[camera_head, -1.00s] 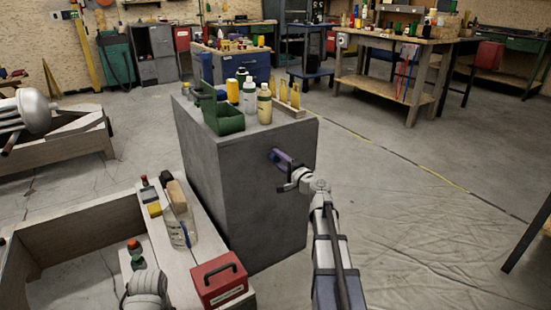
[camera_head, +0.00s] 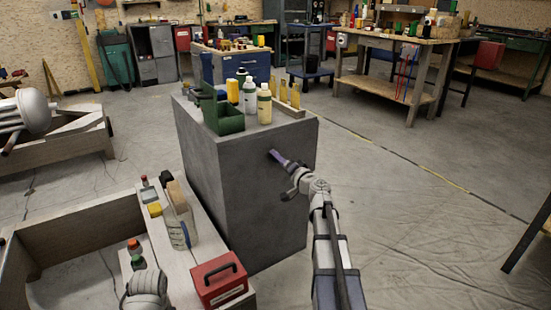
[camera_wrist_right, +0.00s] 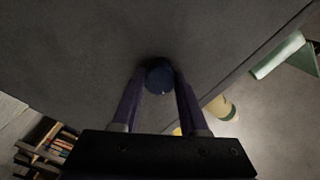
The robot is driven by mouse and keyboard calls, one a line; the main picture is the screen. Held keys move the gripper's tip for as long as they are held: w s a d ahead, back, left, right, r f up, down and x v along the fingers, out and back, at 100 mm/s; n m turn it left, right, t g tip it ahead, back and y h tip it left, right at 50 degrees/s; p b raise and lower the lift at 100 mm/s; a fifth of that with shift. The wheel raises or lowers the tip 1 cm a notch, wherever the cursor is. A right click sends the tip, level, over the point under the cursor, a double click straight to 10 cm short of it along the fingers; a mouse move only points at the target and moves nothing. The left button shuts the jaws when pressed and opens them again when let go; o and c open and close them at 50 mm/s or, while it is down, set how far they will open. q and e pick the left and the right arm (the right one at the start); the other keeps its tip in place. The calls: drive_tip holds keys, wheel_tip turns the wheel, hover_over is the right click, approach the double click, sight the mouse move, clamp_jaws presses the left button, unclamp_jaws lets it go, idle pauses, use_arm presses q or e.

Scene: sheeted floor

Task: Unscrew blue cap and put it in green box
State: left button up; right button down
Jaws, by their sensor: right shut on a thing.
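My right gripper (camera_head: 275,155) is at the near face of the grey block (camera_head: 235,190). In the right wrist view, its purple fingers (camera_wrist_right: 159,82) are shut on the round blue cap (camera_wrist_right: 159,70), one finger on each side. The grey face lies behind the cap; I cannot tell whether the cap still touches anything behind it. In the head view the cap is hidden or too small to make out. The green box (camera_head: 224,120) stands open on top of the block; a pale green piece (camera_wrist_right: 277,55) shows in the right wrist view. My left gripper is not in view.
Several bottles (camera_head: 264,108) and a yellow rack (camera_head: 290,100) stand beside the green box. A red toolbox (camera_head: 219,281) and a clear container (camera_head: 181,232) rest on the low wooden frame at left. The floor right of the block is clear.

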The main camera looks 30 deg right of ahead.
drive_tip(key=n, duration=0.8)
drive_tip(key=c, duration=1.1)
unclamp_jaws()
clamp_jaws()
drive_tip(key=shift+s, duration=0.45)
drive_tip(key=shift+s+d, duration=0.2)
drive_tip(key=shift+s, duration=1.85)
drive_tip(key=shift+s, duration=0.15)
